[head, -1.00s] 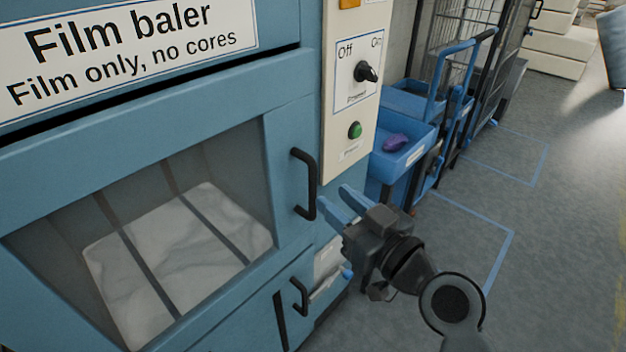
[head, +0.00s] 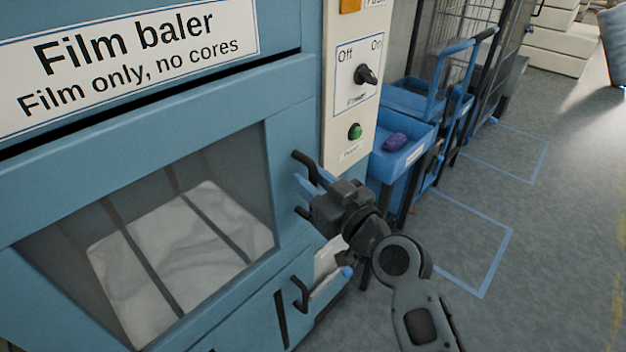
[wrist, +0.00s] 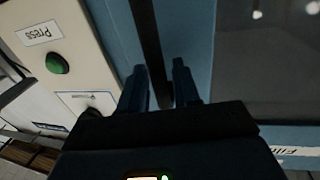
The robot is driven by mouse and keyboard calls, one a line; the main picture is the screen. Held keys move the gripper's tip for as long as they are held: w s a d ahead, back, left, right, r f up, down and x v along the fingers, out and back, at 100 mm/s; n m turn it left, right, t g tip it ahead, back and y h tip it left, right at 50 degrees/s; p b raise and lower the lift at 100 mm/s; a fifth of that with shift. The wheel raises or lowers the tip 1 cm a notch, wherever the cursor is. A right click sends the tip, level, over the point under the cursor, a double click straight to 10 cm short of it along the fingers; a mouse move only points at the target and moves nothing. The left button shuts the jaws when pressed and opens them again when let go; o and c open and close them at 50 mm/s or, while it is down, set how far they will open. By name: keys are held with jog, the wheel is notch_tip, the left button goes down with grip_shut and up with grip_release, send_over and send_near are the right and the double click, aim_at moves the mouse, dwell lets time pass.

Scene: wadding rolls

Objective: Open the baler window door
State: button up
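The baler window door (head: 290,135) is a blue frame around a dark see-through pane, and it looks closed. Its black upright handle (head: 303,159) is on the door's right side. My gripper (head: 311,182) is at this handle and covers its middle part. In the wrist view, the two blue fingers of my gripper (wrist: 160,85) stand apart, one on either side of the black handle bar (wrist: 148,35). A small gap shows beside the bar, so the fingers look open around it. White wrapped film (head: 170,250) lies behind the pane behind dark straps.
A control panel (head: 348,130) with a black knob and green button stands right of the door. A lower door handle (head: 300,294) is below. A blue cart (head: 405,150) holding a purple item stands further right. The floor (head: 540,250) at the right is clear.

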grip_shut()
jog(key=shift+s+d, duration=0.1)
dwell(0.3)
